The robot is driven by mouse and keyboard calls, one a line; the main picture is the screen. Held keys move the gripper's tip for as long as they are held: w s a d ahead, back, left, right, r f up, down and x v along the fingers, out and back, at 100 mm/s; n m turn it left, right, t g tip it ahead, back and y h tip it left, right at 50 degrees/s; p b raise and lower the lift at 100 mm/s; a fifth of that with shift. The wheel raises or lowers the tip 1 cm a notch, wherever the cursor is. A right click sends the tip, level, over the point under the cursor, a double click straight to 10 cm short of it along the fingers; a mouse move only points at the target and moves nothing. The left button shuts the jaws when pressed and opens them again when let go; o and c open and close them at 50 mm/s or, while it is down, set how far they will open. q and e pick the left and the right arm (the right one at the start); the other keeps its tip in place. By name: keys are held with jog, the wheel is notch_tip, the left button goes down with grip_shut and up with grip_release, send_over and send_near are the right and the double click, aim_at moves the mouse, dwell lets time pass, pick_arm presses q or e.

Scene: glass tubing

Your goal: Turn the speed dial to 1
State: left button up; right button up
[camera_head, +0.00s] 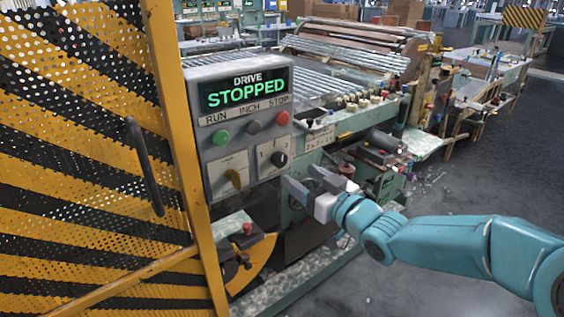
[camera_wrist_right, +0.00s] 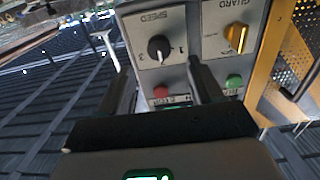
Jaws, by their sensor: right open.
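The speed dial (camera_head: 278,159) is a black round knob on a pale plate at the lower right of the grey control box (camera_head: 203,145). In the right wrist view the dial (camera_wrist_right: 158,47) appears upside down under the word SPEED. Its white mark points to the bottom of that picture, between the figures 3 and 1. My right gripper (camera_head: 309,185) is open and empty, just below and right of the dial in the head view. In the wrist view its two dark fingers (camera_wrist_right: 161,85) stand apart on either side of the dial's column, with no visible contact. My left gripper is out of view.
A yellow guard knob (camera_head: 234,178) sits left of the dial. Green (camera_head: 220,137), black (camera_head: 253,127) and red (camera_head: 282,118) buttons are above, under a display (camera_head: 245,90) reading DRIVE STOPPED. A striped mesh gate (camera_head: 80,130) stands left. Machinery extends behind; floor is open at lower right.

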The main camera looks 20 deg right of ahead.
aim_at(283, 161)
jog(key=p+x, duration=0.1)
jog(key=x, duration=0.5)
jog(key=shift+w, duration=0.35)
jog(key=shift+w+a, duration=0.15)
jog(key=shift+w, duration=0.35)
jog(key=c, duration=1.1)
jog(key=shift+o, duration=0.2)
jog(key=shift+f+n+b, duration=0.2)
jog(key=shift+n+b, duration=0.1)
jog(key=shift+b, duration=0.35)
jog(key=n+b, duration=0.4)
jog(key=b, duration=0.2)
jog(key=shift+n, duration=0.4)
jog(key=n+b, duration=0.2)
jog(key=n, duration=0.1)
jog(key=shift+r+n+b, duration=0.2)
jog(key=shift+n+b, duration=0.8)
jog(key=shift+n, duration=0.7)
